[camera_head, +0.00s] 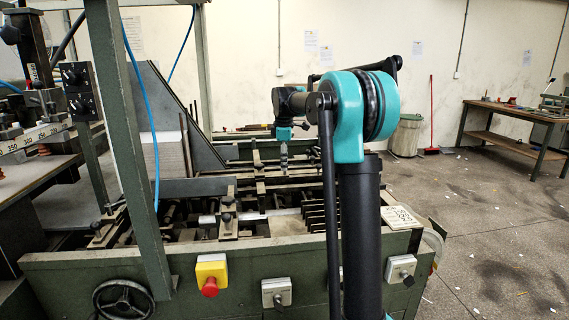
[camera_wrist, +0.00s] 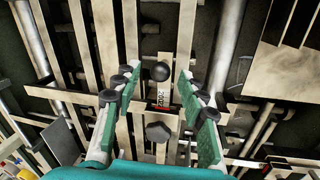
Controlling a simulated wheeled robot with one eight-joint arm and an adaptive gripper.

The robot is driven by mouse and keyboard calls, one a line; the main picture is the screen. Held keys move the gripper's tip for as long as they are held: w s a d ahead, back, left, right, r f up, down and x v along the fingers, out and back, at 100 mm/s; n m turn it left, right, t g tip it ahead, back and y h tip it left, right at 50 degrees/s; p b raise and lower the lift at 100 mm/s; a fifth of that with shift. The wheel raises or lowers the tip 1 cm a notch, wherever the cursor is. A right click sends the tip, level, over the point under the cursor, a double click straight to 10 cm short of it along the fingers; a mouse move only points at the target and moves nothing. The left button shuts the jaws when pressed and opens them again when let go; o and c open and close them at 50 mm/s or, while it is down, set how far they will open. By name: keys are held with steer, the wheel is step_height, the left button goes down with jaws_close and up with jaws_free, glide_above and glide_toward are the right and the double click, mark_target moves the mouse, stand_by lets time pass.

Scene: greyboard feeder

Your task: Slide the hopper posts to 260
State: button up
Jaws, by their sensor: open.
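My gripper (camera_wrist: 157,88) is open and empty in the wrist view, its green-padded fingers on either side of a pale slide bar. Between them a round black knob (camera_wrist: 159,72) stands on the bar, with a faceted dark knob (camera_wrist: 158,131) nearer my wrist. A small red-and-white scale label (camera_wrist: 163,103) lies between the knobs; its numbers are too small to read. In the head view my gripper (camera_head: 284,150) points down above the machine bed, apart from it. A post with a dark knob (camera_head: 227,203) stands in the bed; I cannot tell whether it is the same one.
The green machine frame (camera_head: 190,262) bears a red stop button (camera_head: 209,287), a handwheel (camera_head: 123,300) and switch boxes. A numbered white card (camera_head: 400,217) lies at its right corner. Metal rails and rods surround my fingers. Open floor (camera_head: 480,210) lies to the right.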

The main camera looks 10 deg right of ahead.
steer(key=shift+f, duration=0.45)
steer(key=shift+c, duration=0.3)
jaws_close()
